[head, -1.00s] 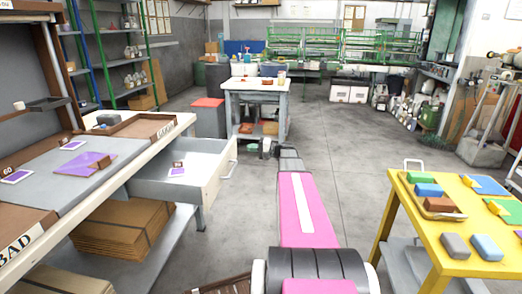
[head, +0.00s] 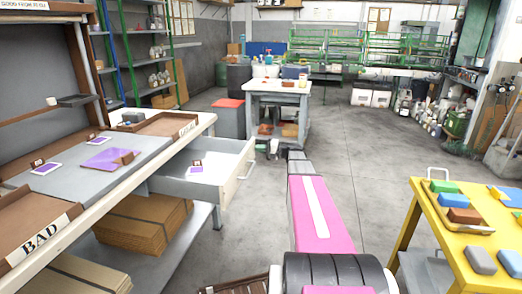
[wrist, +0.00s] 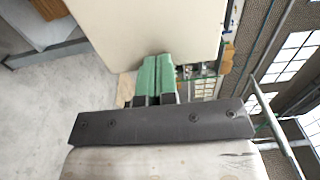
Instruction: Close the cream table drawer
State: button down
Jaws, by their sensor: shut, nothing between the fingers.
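The cream table drawer (head: 208,178) is pulled out from under the worktop at the left in the head view. Its cream front (head: 236,176) with a pale bar handle (head: 240,160) faces right. A purple-and-white card lies inside. My pink arm reaches forward to the right of the drawer, and clear floor shows between them. In the wrist view my gripper (wrist: 158,62) has its green fingers together and empty. Their tips lie at the lower edge of a cream panel (wrist: 150,25), which looks like the drawer front. I cannot tell whether they touch it.
The left workbench (head: 90,222) carries brown trays and cards, with cardboard stacks on its lower shelf. A yellow table (head: 441,225) with coloured blocks stands at the right. A white-topped workbench (head: 278,88) stands ahead. Grey floor (head: 350,145) is free between them.

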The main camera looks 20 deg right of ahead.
aim_at(227, 145)
jog(key=x, duration=3.1)
jog(key=shift+w+a, duration=0.2)
jog(key=shift+w+a+r, duration=0.1)
jog(key=v, duration=1.4)
jog(key=s+a+f+g+h, duration=0.1)
jog(key=s+f, duration=0.1)
jog(key=s, duration=0.1)
jog(key=s+a+f+n+g+h, duration=0.1)
jog(key=s+f, duration=0.1)
jog(key=s, duration=0.2)
jog(key=s+a+f+g, duration=0.1)
jog(key=s+f, duration=0.2)
jog(key=shift+s+n+h, duration=0.4)
jog(key=s+d+f+n+g+h, duration=0.1)
jog(key=s+d+f+g+h, duration=0.1)
jog(key=s, duration=0.8)
jog(key=s+d+f+n+g+h, duration=0.1)
jog(key=s+d+f+g+h, duration=0.1)
jog(key=s+f+h, duration=0.3)
jog(key=s+d+f+n+g+h, duration=0.2)
jog(key=s+d+f+h, duration=0.1)
jog(key=s, duration=1.1)
jog(key=f+h, duration=0.1)
jog(key=h, duration=0.1)
jog(key=shift+s+f+h, duration=0.15)
jog(key=shift+s+h, duration=0.2)
jog(key=shift+h, duration=0.05)
